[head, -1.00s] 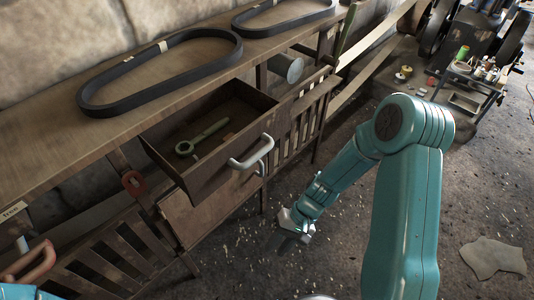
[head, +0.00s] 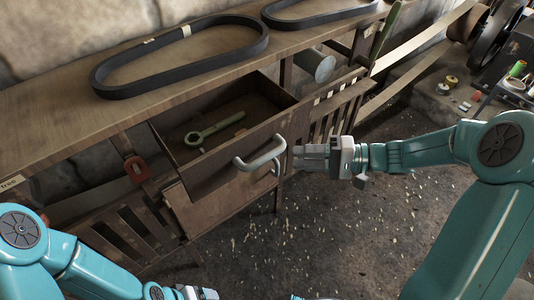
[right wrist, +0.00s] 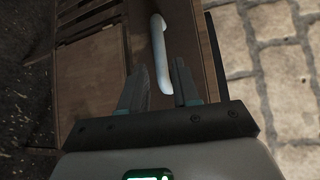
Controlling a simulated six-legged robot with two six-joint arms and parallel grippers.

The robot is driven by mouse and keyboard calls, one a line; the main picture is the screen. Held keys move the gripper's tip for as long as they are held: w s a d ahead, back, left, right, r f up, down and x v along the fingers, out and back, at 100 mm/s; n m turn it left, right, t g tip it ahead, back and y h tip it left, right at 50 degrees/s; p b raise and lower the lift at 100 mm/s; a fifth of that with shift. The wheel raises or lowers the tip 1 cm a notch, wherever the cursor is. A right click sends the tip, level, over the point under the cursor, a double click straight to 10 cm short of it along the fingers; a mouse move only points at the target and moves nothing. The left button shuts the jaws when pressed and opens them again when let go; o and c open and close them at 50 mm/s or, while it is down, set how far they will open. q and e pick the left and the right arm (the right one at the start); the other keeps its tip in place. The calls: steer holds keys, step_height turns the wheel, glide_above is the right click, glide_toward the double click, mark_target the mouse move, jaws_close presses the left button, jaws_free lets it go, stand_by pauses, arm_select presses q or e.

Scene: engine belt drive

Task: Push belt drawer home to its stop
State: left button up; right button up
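The wooden belt drawer (head: 228,166) stands pulled out from under the bench, with a green ring-ended wrench (head: 215,129) inside. Its pale curved handle (head: 262,157) is on the front panel. My right gripper (head: 298,158) points left at the handle, close to its right end. In the right wrist view the gripper (right wrist: 160,80) is open, and the handle (right wrist: 159,50) shows ahead, its near end between the fingertips. I cannot tell whether they touch. My left gripper (head: 200,293) is low at the bottom edge, away from the drawer; its fingers are unclear.
A black belt (head: 180,58) lies on the bench top (head: 60,130), with a second belt (head: 318,18) behind it. Slatted panels flank the drawer. A grey cylinder (head: 318,66) sits beneath the bench. The floor (head: 330,235) before the drawer is clear apart from scattered bits.

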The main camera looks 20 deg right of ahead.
mark_target(271, 158)
steer(key=p+x, duration=0.1)
steer(key=x, duration=0.8)
steer(key=shift+w+a+f, duration=0.1)
steer(key=shift+w, duration=0.1)
jaws_close()
